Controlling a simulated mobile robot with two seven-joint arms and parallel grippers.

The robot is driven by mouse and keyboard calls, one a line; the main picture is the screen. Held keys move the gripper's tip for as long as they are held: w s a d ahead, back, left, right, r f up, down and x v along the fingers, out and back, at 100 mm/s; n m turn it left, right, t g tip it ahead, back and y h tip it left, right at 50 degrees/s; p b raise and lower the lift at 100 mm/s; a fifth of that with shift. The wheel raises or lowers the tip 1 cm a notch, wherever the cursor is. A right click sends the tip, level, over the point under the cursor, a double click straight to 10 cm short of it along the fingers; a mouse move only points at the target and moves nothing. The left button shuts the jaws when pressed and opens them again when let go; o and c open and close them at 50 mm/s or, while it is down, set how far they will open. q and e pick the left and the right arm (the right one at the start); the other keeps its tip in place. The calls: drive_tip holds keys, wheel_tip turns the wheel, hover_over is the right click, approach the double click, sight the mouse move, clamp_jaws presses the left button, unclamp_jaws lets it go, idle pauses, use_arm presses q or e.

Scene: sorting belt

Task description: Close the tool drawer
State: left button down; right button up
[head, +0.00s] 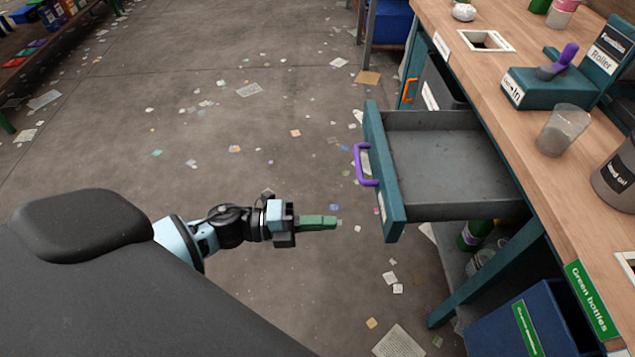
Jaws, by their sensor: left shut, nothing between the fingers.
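The tool drawer (453,160) sticks far out of the workbench on the right, and its grey inside looks empty. Its teal front panel (387,195) faces left and carries a purple handle (361,168). My left gripper (338,223) is shut and empty, with green fingers pointing right. In the picture it is below and left of the handle, apart from the drawer front. My right gripper is not in view.
The wooden benchtop (487,102) holds a teal roller stand (553,88), a clear cup (563,130) and a grey can (617,178). A blue bin (508,322) stands below. Paper scraps litter the open floor (225,130). A shelf (28,40) stands far left.

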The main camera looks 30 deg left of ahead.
sight(388, 220)
use_arm(q)
drive_tip(key=x, duration=1)
drive_tip(key=shift+w, duration=0.1)
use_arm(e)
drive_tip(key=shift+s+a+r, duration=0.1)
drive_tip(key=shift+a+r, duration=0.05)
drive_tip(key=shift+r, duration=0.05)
use_arm(q)
drive_tip(key=shift+d, duration=0.1)
